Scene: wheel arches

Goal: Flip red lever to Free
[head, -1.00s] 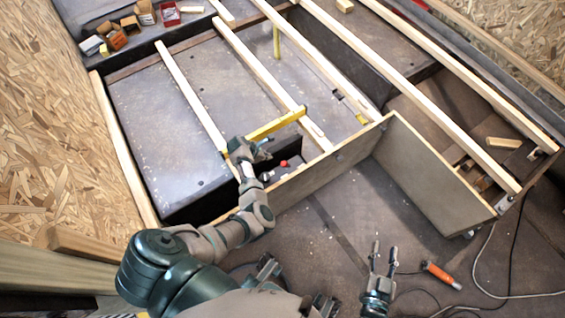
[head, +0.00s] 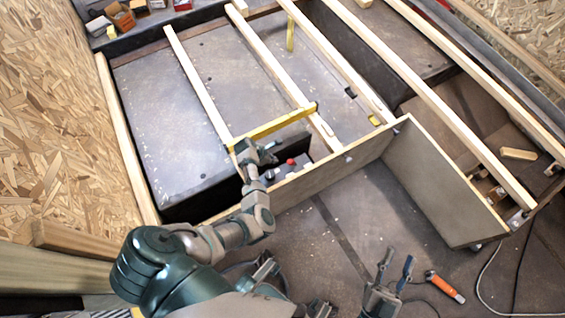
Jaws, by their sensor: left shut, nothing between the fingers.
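A small red knob (head: 291,162), which looks like the red lever's end, shows behind the wooden side panel. Its base is mostly hidden, and I cannot read any marking or tell its position. My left gripper (head: 270,151) is shut and empty, just left of and above the red knob, with a gap seen between them. My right gripper (head: 396,257) is low in the view over the dark floor, far from the knob. Its fingers are apart with nothing between them.
A yellow bar (head: 280,124) lies across the timber slats (head: 283,75) beside my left gripper. The wooden side panel (head: 320,179) stands in front of the knob. An orange-handled tool (head: 445,287) and cables lie on the floor at the lower right.

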